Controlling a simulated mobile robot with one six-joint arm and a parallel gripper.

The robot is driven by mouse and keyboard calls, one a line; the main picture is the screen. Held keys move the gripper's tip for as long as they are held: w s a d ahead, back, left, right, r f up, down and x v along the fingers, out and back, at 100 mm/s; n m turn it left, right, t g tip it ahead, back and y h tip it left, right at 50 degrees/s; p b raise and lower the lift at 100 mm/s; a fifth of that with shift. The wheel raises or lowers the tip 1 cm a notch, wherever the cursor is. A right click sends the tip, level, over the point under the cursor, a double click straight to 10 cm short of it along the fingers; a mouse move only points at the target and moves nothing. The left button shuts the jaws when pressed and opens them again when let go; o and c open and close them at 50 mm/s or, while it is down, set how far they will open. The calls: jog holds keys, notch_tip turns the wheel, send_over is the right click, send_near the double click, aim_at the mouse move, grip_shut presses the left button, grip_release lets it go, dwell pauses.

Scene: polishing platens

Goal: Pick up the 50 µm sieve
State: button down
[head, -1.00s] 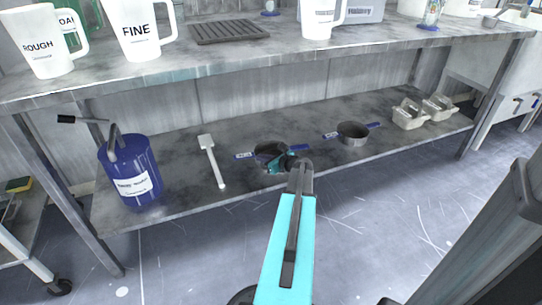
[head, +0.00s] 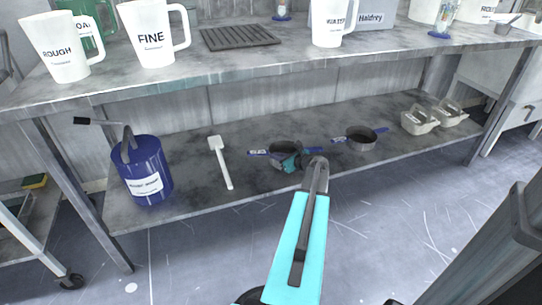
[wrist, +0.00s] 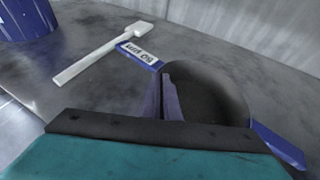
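The 50 µm sieve (head: 283,146) is a dark round pan with blue tabs on either side, on the lower shelf. Its labelled tab (wrist: 139,53) shows upside down in the wrist view, reading roughly 50 µm. My gripper (head: 292,163) is at the sieve's near side. In the wrist view, its narrow fingers (wrist: 164,96) stand close together at the sieve wall and look shut on the rim. The teal gripper body hides the near part of the sieve. I cannot tell any clear gap between sieve and shelf.
A second sieve (head: 360,140) stands to the right on the lower shelf (head: 190,200). The upper bench (head: 270,60) overhangs the shelf.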

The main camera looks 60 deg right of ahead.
jog(key=s+d+r+p, duration=0.1)
jog(key=s+d+p, duration=0.2)
jog(key=s, duration=1)
jog(key=shift+d+r, duration=0.2)
jog(key=shift+d, duration=0.15)
jog(key=shift+w, duration=0.1)
